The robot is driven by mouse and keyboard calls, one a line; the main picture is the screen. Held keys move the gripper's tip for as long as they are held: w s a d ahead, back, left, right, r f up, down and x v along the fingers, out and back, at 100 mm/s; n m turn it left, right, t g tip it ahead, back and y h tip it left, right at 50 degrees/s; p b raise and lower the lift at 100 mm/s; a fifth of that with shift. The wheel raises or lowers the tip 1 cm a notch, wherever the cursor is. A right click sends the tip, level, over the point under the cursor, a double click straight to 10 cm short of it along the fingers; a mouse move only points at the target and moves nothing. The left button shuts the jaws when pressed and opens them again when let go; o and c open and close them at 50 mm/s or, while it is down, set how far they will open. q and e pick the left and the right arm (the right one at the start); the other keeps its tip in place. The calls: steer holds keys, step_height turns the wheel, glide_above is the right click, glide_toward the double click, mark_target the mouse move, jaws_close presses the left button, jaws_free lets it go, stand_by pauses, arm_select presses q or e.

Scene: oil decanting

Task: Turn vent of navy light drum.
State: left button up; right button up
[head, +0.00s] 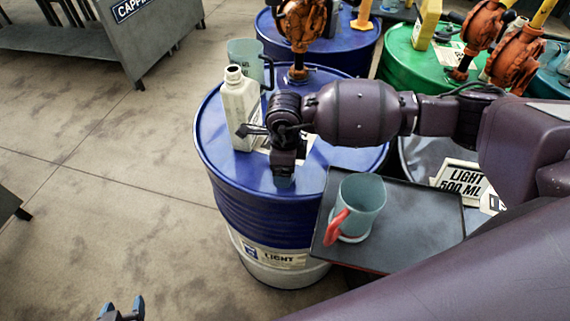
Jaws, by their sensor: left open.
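The navy drum (225,190) with a white lower band and a "LIGHT" label (275,256) stands at the centre of the head view. My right arm reaches in from the right over its lid. My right gripper (284,181) points down at the lid's front part; its fingers are seen edge-on, so their opening cannot be judged. I cannot make out the vent; the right wrist and gripper cover part of the lid. My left gripper (121,309) is open and empty at the bottom left edge, over the floor, well apart from the drum.
A cream bottle (240,110) and a clear jug (243,52) stand on the lid's left side. An orange pump (299,25) rises at its back. A dark tray (420,225) with a red-handled jug (362,200) sits at right.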

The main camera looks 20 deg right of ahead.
steer(key=shift+r, duration=0.1)
step_height(320, 180, up, 11)
steer(key=shift+f, duration=0.2)
stand_by(0.5)
stand_by(0.4)
